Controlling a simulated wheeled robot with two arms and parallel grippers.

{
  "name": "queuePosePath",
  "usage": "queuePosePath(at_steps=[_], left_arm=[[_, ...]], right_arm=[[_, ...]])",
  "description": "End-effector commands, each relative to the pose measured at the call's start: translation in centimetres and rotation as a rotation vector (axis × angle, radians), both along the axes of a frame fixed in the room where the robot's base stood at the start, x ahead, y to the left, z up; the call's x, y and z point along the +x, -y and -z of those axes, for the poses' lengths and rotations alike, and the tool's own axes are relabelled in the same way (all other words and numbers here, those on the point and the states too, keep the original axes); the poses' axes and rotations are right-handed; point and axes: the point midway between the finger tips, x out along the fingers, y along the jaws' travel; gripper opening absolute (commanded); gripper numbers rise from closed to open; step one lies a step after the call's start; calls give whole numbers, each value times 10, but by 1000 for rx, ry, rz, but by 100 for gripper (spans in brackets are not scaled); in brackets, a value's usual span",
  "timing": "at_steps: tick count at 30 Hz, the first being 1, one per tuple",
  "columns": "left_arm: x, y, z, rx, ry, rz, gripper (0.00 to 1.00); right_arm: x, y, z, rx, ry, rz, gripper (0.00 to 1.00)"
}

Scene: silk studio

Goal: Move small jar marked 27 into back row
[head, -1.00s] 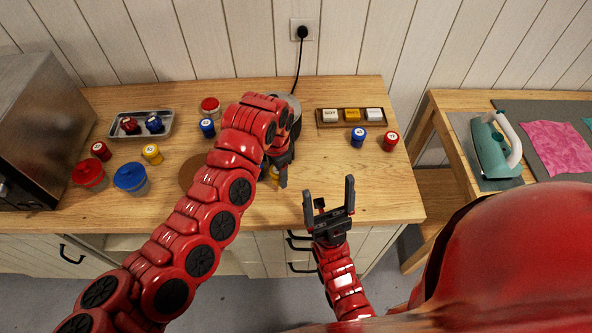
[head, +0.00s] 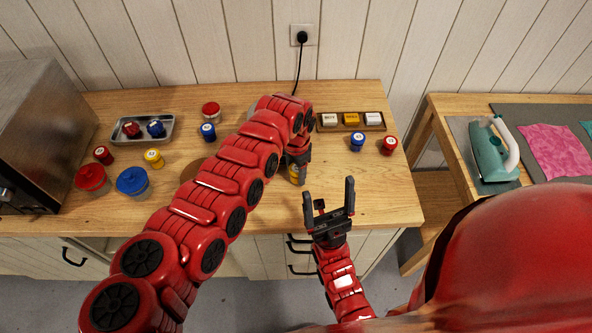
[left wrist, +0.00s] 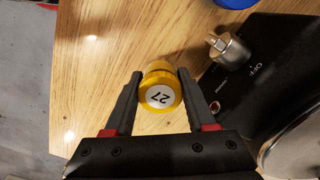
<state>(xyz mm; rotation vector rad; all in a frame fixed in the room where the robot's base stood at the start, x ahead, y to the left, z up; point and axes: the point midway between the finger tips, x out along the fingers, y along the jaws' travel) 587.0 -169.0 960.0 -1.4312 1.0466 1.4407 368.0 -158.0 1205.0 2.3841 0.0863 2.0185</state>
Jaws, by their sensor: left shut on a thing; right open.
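The small yellow jar marked 27 (left wrist: 160,97) is between the fingers of my left gripper (left wrist: 160,92) in the left wrist view, its white label facing the camera. My left gripper (head: 298,172) is shut on it in the head view, where only a little of the yellow jar (head: 294,177) shows below my arm. I cannot tell whether the jar touches the table. My right gripper (head: 329,212) is open and empty at the table's front edge. A wooden tray (head: 381,127) at the back right holds a white, a yellow and another white block in a row.
A blue jar (head: 357,142) and a red jar (head: 389,145) stand before the wooden tray. The table's front right is clear.

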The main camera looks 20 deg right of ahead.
Motion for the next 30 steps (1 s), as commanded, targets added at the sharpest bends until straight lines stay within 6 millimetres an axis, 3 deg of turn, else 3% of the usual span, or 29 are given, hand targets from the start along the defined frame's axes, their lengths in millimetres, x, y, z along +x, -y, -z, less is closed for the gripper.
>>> queuePosePath(at_steps=[16,17,18,21,30], left_arm=[[1,1,16,-3,5,0,0],[1,1,14,-3,5,0,59],[1,1,14,-3,5,0,67],[1,0,14,-2,5,0,85],[1,0,13,-2,4,0,86]], right_arm=[[0,0,1,0,-1,0,86],[0,0,0,0,-1,0,86],[0,0,-1,0,-1,0,86],[0,0,-1,0,-1,0,86],[0,0,-2,0,-1,0,86]])
